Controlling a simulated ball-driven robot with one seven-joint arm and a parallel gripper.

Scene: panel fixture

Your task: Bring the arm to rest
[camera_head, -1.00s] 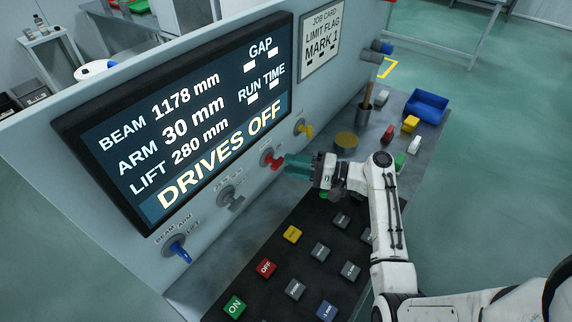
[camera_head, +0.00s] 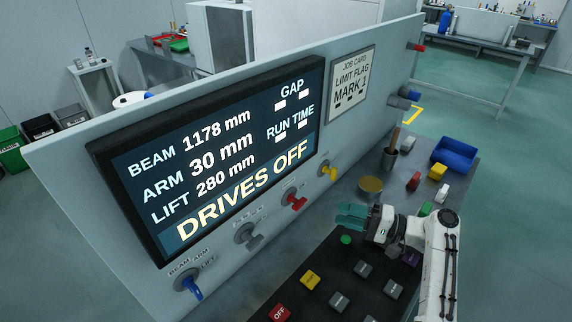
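My arm (camera_head: 440,262) reaches in from the lower right, its white links bent at the elbow. My gripper (camera_head: 352,217), with teal fingers, points left above the far end of the dark button pad. It is apart from the red knob (camera_head: 294,200) on the panel, with a gap between them. The fingers are seen nearly side-on, so I cannot tell whether they are open or shut. I see nothing held in them. The panel screen (camera_head: 215,155) reads "DRIVES OFF", with beam 1178 mm, arm 30 mm and lift 280 mm.
Blue (camera_head: 190,285), grey (camera_head: 248,237) and yellow (camera_head: 328,171) knobs stick out of the panel. The button pad (camera_head: 320,305) lies below my gripper. Beyond it are a brass disc (camera_head: 371,184), a cup (camera_head: 388,160), small coloured blocks and a blue bin (camera_head: 454,154). Open floor lies right.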

